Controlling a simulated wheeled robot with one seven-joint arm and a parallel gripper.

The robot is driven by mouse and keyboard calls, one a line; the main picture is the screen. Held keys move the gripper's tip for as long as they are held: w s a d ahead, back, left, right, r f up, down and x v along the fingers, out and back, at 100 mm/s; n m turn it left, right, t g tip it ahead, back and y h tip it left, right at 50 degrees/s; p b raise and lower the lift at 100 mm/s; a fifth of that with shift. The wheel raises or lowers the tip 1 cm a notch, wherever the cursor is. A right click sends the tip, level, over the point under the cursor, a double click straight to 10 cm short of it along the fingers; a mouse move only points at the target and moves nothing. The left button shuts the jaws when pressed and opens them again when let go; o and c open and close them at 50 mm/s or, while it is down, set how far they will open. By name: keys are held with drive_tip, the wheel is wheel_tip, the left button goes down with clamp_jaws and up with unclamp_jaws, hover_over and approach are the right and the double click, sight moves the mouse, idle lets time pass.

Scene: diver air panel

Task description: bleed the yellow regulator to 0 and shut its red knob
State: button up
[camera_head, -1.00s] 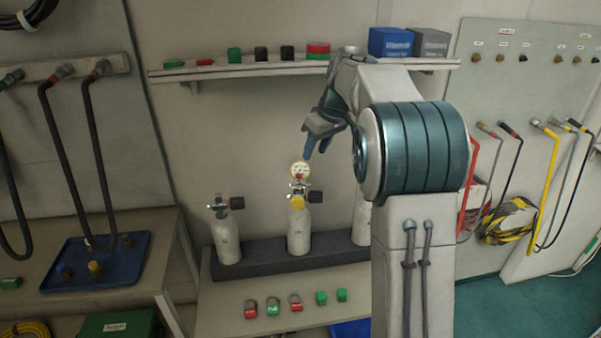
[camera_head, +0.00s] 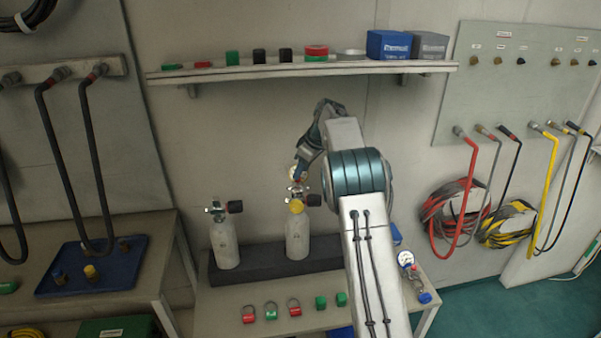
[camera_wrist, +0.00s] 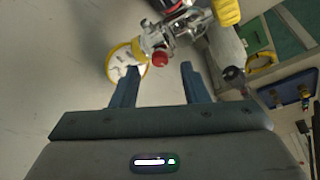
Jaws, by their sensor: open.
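The yellow regulator is mounted on top of the middle cylinder (camera_head: 298,238).
A second cylinder (camera_head: 224,244) with a black-knobbed valve stands to the left in the same dark rack (camera_head: 263,262). Another gauge (camera_head: 406,259) lies at the bench's right end. Padlocks and green blocks lie along the front. A shelf (camera_head: 270,71) runs above.

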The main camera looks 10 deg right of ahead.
sight(298, 185)
drive_tip(key=shift+x, duration=1.2)
clamp_jaws()
